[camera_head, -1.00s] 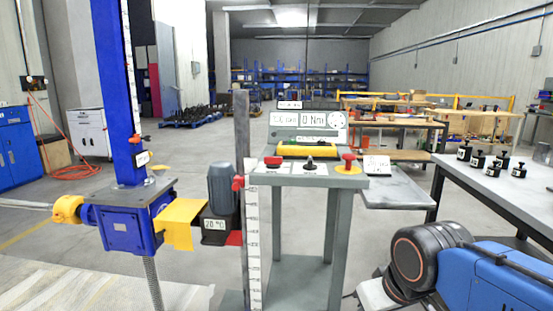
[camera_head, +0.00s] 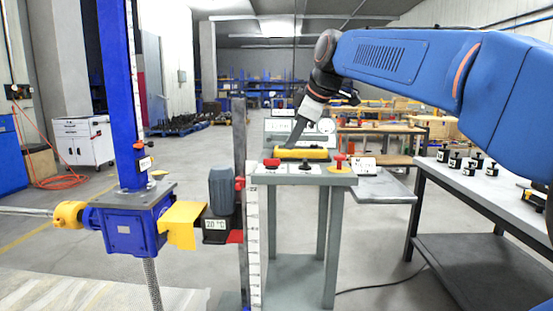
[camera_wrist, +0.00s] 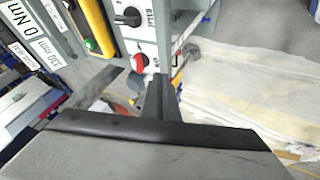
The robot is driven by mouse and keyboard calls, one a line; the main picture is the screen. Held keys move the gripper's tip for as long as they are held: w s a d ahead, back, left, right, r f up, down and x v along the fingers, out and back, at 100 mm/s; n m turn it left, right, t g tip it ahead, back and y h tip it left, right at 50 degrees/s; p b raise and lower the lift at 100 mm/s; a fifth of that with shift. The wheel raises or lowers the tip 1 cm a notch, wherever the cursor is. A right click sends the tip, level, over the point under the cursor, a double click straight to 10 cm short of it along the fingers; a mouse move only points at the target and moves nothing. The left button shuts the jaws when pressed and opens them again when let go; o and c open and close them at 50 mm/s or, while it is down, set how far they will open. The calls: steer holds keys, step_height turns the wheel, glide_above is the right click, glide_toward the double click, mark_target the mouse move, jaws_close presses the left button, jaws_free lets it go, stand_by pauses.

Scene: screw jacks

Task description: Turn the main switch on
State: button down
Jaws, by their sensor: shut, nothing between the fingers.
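The grey control stand (camera_head: 325,180) has a red knob (camera_head: 271,163) at left, a black knob (camera_head: 306,167) in the middle and a red button on a yellow base (camera_head: 339,161) at right. Which one is the main switch cannot be read. My gripper (camera_head: 295,140) is shut and empty, pointing down behind the yellow bar. In the wrist view, my gripper's fingers (camera_wrist: 157,90) appear near the red knob (camera_wrist: 139,62), with the black knob (camera_wrist: 130,17) above it. I cannot tell whether they touch anything.
A yellow bar (camera_head: 301,153) lies along the stand's back. The blue screw jack (camera_head: 125,225) and grey motor (camera_head: 222,190) stand at left, with an upright scale (camera_head: 254,245) beside the stand. A table with black weights (camera_head: 455,160) is at right.

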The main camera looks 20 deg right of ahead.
glide_toward(273, 167)
step_height(273, 167, down, 3)
steer(key=s+a, duration=0.1)
steer(key=a, duration=0.1)
steer(key=w, duration=0.3)
steer(key=shift+d+f, duration=0.35)
steer(key=shift+d, duration=0.05)
steer(key=shift+w+d, duration=0.2)
steer(key=shift+w, duration=0.35)
